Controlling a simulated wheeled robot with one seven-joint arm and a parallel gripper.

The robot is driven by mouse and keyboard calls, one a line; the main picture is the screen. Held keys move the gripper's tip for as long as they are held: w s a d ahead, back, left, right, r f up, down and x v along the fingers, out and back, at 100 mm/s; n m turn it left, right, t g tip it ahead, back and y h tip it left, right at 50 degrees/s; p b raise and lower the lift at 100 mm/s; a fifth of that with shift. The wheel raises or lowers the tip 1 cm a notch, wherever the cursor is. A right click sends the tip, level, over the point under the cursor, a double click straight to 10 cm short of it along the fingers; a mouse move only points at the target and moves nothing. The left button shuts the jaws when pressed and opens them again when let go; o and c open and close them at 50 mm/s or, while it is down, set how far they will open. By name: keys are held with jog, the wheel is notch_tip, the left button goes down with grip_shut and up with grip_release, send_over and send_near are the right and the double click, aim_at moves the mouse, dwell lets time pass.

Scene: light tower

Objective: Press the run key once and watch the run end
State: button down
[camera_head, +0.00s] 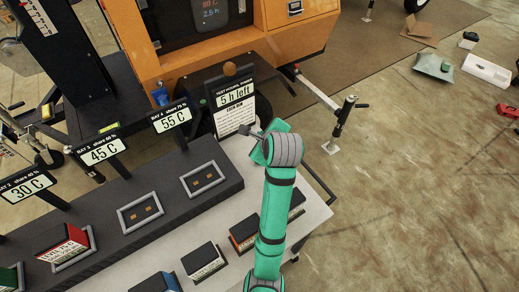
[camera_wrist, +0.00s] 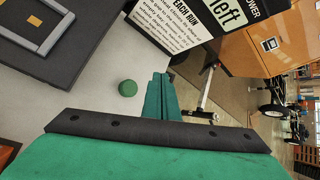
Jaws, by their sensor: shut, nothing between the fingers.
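A small round green button (camera_wrist: 127,88), which looks like the run key, sits on the pale bench top in the wrist view. My gripper (camera_wrist: 160,82) is shut and empty, with its fingers just right of the button in that view and apart from it in the picture. I cannot tell its height above the bench. In the head view my gripper (camera_head: 250,131) is in front of the "5 h left" sign (camera_head: 236,96); the button is not visible there.
A dark rack (camera_head: 115,218) has two empty framed bays beside signs reading 45 C (camera_head: 103,151) and 55 C (camera_head: 170,118). A red-topped block (camera_head: 63,242) sits in another bay. Several blocks stand on the white bench (camera_head: 232,273).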

jog(key=shift+w+f, duration=0.1)
jog(key=f, duration=0.6)
jog(key=shift+s+f, duration=0.1)
jog(key=shift+s, duration=0.1)
jog(key=shift+w+f, duration=0.1)
jog(key=shift+f, duration=1.1)
jog(key=shift+f, duration=0.15)
dwell(1.1)
jog(key=shift+f, duration=0.3)
